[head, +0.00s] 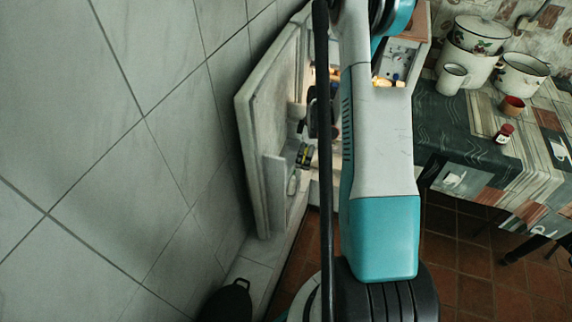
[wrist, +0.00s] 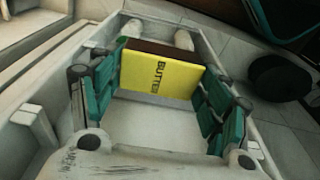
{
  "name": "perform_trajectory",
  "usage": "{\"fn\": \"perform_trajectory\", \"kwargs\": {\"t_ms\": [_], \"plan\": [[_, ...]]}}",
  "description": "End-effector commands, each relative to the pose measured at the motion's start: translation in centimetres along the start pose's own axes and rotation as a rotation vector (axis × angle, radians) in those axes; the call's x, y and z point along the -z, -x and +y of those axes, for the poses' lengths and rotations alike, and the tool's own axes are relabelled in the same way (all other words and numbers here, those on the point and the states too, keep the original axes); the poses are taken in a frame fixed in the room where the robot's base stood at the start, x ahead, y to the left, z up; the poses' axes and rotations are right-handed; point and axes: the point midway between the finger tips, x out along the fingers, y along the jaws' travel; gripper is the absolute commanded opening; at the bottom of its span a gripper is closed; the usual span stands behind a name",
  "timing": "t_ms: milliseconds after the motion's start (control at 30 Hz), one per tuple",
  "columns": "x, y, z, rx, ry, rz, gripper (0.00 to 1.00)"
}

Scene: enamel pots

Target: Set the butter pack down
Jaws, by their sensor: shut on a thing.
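The butter pack (wrist: 160,76) is a yellow box with a brown side and the word BUTTER, in the wrist view. My gripper (wrist: 157,84) has its teal fingers on both sides of the pack and is shut on it. The pack is tilted in the picture, over a pale, walled door shelf (wrist: 135,147). Whether its underside touches the shelf is hidden.
The fridge door (head: 268,125) stands open beside the tiled wall (head: 130,160). Two whitish rounded things (wrist: 184,40) sit beyond the pack. A table with a patterned cloth (head: 445,125) at right holds enamel pots (head: 470,65), a mug (head: 451,80) and a small red jar (head: 504,133).

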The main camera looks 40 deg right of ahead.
Motion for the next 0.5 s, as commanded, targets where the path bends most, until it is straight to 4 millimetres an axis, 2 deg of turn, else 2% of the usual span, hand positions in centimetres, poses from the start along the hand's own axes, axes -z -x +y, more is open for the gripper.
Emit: {"fn": "perform_trajectory", "kwargs": {"t_ms": [100,333,400,500], "plan": [[2.9,-0.6,-0.1,0.001,0.005,0.000,0.37],[7.6,-1.1,-0.1,0.001,0.003,0.000,0.37],[7.0,-2.7,0.0,0.001,-0.001,-0.001,0.37],[6.8,-3.9,0.0,0.000,-0.001,0.000,0.37]]}}
